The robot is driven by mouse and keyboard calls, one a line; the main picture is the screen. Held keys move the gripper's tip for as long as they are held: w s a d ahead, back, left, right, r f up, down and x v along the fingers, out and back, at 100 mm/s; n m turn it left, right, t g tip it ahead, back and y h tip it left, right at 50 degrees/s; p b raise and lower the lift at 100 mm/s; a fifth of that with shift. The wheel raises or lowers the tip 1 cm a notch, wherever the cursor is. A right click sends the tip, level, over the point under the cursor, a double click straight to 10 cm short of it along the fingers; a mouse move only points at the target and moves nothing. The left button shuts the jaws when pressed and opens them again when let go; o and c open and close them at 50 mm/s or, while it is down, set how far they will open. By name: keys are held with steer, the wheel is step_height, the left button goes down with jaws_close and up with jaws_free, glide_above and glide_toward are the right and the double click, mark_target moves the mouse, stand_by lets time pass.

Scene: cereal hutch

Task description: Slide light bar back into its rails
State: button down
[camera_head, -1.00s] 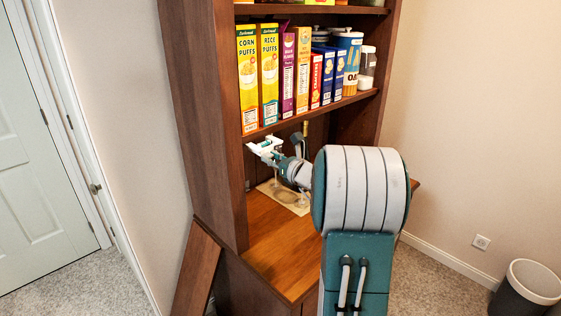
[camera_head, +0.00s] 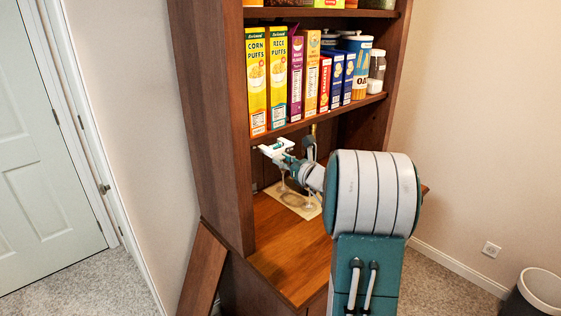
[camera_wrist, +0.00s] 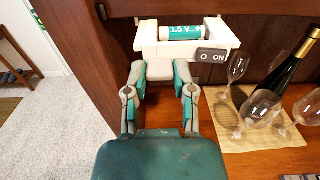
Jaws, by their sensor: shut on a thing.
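The light bar (camera_wrist: 220,42) is a white open-topped housing with a teal 1.5 V battery in it and a grey ON switch on its right part. In the head view my gripper (camera_head: 284,161) reaches into the hutch bay below the shelf. The rails cannot be made out.
Wine glasses (camera_wrist: 262,108) and a dark bottle (camera_wrist: 293,72) stand on a tan mat (camera_wrist: 232,140) to the right, below. The hutch's left side panel (camera_head: 212,120) is close by. Cereal boxes (camera_head: 256,82) fill the shelf above. The counter front (camera_head: 285,250) is clear.

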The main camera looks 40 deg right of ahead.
mark_target(266, 151)
steer(key=shift+a+r, duration=0.15)
steer(key=shift+a, duration=0.3)
stand_by(0.3)
steer(key=shift+d, duration=0.25)
stand_by(0.7)
steer(key=shift+w, duration=0.1)
steer(key=shift+w+a, duration=0.15)
steer(key=shift+w, duration=1.6)
steer(key=shift+w+a, duration=0.1)
steer(key=shift+w, duration=1.6)
steer(key=shift+c, duration=1.8)
jaws_free()
steer(key=o, duration=0.3)
